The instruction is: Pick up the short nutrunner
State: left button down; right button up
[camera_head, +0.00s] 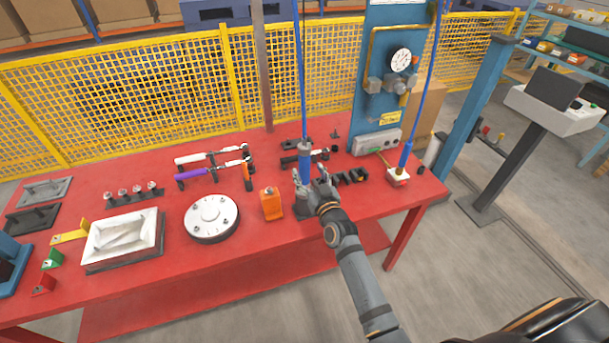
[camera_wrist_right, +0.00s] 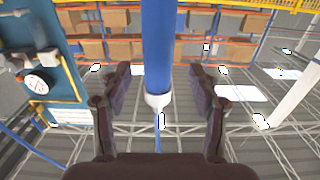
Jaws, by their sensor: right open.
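A blue nutrunner with a grey top (camera_head: 305,161) hangs upright over the red table on a blue hose. Its lower end is partly hidden by my right gripper (camera_head: 310,178). The gripper is open, with one finger on each side of the tool. In the right wrist view the blue body (camera_wrist_right: 158,45) stands between the two spread fingers (camera_wrist_right: 160,85), with gaps on both sides. A second blue tool (camera_head: 406,155) on a blue hose stands at a white and red block further right. I cannot tell from labels which is the short one. My left gripper is not in view.
An orange box (camera_head: 271,204) and a round grey flange (camera_head: 211,218) lie left of the gripper. Black clamps (camera_head: 350,176) lie right of it. Hand tools (camera_head: 212,155) lie behind on the left. A blue gauge panel (camera_head: 385,75) stands at the back.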

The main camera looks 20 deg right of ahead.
aim_at(307, 164)
jog(key=w, duration=0.5)
jog(key=shift+w+d+r+p, duration=0.1)
jog(key=shift+r+p, duration=0.2)
jog(key=shift+p, duration=0.1)
jog(key=shift+r, duration=0.1)
jog(key=shift+c, duration=1.3)
grip_shut()
jog(key=shift+r, duration=0.1)
